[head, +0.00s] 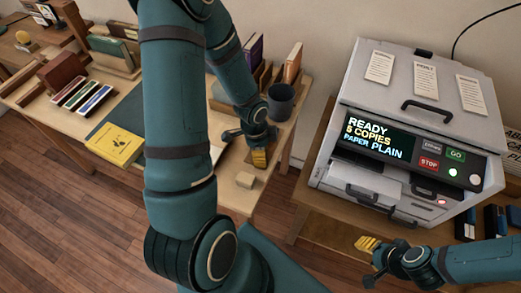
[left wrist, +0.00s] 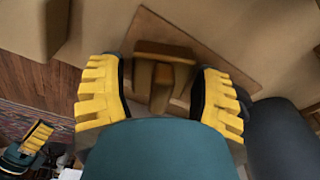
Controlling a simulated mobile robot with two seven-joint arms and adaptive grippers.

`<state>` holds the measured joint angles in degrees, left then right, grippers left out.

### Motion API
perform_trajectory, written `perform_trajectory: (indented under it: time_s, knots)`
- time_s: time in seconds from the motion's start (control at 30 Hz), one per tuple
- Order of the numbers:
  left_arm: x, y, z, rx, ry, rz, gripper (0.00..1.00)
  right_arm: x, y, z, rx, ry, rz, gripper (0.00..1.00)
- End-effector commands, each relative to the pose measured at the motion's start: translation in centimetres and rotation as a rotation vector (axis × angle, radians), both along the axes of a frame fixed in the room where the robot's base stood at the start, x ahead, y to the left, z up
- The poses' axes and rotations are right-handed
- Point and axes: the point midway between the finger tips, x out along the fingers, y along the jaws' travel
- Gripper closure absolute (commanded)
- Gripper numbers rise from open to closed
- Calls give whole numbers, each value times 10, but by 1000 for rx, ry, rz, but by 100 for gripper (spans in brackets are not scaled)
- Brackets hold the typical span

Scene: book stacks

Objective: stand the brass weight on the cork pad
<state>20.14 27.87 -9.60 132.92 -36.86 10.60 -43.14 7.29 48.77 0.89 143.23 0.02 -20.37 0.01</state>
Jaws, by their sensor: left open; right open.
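The brass weight (left wrist: 162,88) shows in the left wrist view between the fingers of my left gripper (left wrist: 160,98). The gripper is open, with a gap on each side of the weight. The weight appears upright over the brown cork pad (left wrist: 222,50); its base is partly hidden, so full contact is hard to tell. In the head view my left gripper (head: 259,157) reaches down at the table's right end and hides the weight. My right gripper (head: 368,244) is open and empty in front of the copier, away from the pad.
Books, a yellow booklet (head: 114,144) and a dark mat lie to the left. The copier (head: 400,130) stands on a separate table at right.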

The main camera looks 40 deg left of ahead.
Motion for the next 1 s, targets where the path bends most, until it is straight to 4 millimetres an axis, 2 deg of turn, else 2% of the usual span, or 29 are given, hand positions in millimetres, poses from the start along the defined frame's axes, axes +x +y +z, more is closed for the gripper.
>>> perform_trajectory:
  time_s: [0.17,0.4,0.6,0.8,1.0]
  knots:
    - [-1,2,20,1,-3,1,35,-2,0,10,1,4,0,53]
    - [-5,7,71,2,-3,2,35,-5,1,31,3,13,3,53]
    - [-8,10,105,0,-2,2,35,-7,1,43,4,18,4,53]
    - [-9,11,120,0,0,1,35,-7,1,48,4,18,3,53]
    - [-9,8,120,-5,0,5,35,-7,1,47,4,18,3,53]
